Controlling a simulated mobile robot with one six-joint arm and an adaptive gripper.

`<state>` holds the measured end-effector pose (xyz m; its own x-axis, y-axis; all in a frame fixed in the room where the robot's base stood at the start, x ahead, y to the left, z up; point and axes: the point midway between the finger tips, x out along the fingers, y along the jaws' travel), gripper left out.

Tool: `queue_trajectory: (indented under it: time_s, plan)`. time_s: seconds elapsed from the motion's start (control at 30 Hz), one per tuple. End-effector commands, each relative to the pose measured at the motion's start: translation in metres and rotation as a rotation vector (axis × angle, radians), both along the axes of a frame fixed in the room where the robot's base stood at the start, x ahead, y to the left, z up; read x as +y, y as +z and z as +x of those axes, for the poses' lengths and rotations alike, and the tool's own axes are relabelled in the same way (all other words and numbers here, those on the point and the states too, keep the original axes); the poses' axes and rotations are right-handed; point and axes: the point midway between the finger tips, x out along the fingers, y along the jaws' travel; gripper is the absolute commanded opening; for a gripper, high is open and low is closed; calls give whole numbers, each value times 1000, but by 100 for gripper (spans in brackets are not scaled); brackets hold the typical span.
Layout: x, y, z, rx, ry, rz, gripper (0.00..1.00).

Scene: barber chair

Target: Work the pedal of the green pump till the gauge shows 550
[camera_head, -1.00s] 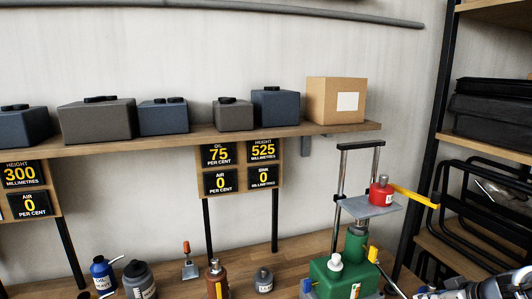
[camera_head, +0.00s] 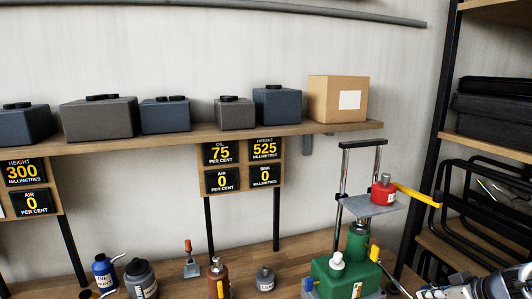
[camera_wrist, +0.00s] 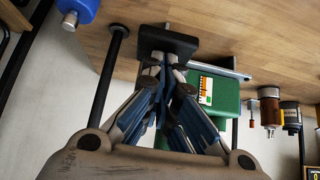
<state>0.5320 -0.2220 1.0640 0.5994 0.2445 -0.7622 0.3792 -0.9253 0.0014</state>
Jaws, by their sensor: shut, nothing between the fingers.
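The green pump (camera_head: 333,277) stands on the bench at the lower right of the head view, with a green cylinder, two upright posts and a grey plate above it. In the wrist view its green body (camera_wrist: 226,98) shows behind my fingers. The gauge board's height panel (camera_head: 264,150) reads 525 millimetres. A black pad (camera_wrist: 180,42), apparently the pedal, lies at my fingertips. My gripper (camera_wrist: 163,62) is shut and empty, with its tips at or very close to the pad; contact is unclear.
A red container (camera_head: 383,190) sits on the raised grey plate, beside a yellow bar (camera_head: 416,195). Brown (camera_head: 218,279), grey (camera_head: 265,279) and blue (camera_head: 104,272) bottles stand left of the pump. A black-framed rack (camera_head: 428,150) stands at the right.

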Motion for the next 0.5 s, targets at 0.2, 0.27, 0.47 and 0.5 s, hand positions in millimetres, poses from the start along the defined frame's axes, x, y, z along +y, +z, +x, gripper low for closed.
queue_trajectory:
  time_s: [0.2,0.27,0.47,0.5]
  plan:
    - [1,-30,3,0,0,0,0]
    - [2,-36,3,0,0,0,0]
    - [3,-54,5,3,0,3,0]
    - [3,-53,6,2,1,2,0]
